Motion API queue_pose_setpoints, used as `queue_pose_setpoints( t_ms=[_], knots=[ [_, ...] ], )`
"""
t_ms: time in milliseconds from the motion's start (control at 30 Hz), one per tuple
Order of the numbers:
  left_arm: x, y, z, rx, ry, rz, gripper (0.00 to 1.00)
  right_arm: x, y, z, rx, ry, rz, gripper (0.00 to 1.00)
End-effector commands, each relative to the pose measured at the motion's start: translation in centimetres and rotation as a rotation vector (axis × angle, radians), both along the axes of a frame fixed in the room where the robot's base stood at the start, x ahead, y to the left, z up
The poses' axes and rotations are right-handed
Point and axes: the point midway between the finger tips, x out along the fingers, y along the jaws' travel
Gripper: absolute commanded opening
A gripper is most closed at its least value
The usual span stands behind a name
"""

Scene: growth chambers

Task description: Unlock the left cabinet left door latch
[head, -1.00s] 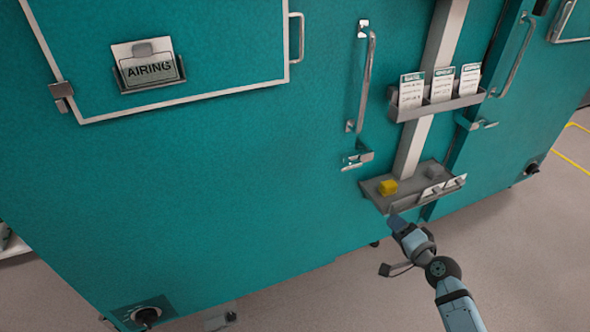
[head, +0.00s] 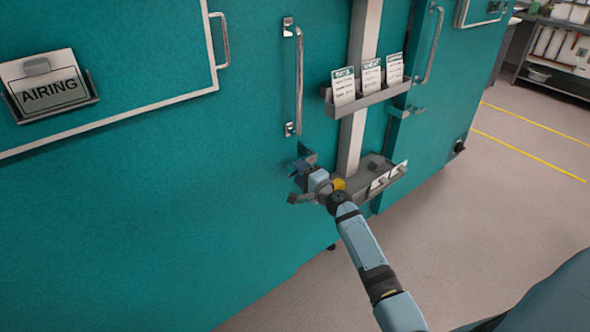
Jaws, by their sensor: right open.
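The teal cabinet door (head: 240,130) fills the left and middle of the head view. A long vertical metal handle (head: 299,82) is on its right side. Just below the handle is a small metal latch (head: 309,154), partly hidden by my right gripper (head: 298,183). The right gripper is open, its fingers apart at the latch's lower edge. I cannot tell whether they touch the latch. My left gripper is not in view.
An AIRING sign (head: 48,84) is at far left. Open floor (head: 480,190) lies to the right.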

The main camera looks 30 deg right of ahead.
Motion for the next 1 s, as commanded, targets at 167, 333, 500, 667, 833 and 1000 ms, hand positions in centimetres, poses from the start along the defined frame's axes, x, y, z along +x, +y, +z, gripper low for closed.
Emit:
queue_pose_setpoints(
  t_ms=[167,333,500,667,833,1000],
  knots=[
    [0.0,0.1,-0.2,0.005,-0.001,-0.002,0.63,2.2,0.2,0.0,0.0,0.0,0.0,0.48],
    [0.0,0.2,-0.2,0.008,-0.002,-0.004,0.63,2.8,0.2,0.0,0.0,0.0,0.0,0.48],
    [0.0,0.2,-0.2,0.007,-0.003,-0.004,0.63,2.8,0.2,0.0,-0.001,0.0,0.0,0.48],
    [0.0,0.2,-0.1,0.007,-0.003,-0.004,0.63,2.8,0.3,0.0,-0.001,0.0,0.0,0.25],
    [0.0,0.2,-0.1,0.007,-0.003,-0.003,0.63,2.8,0.3,0.0,-0.001,0.0,0.0,0.0],
    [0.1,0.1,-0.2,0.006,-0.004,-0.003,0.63,2.9,0.3,-0.1,-0.006,0.0,0.0,0.0]
  ],
)
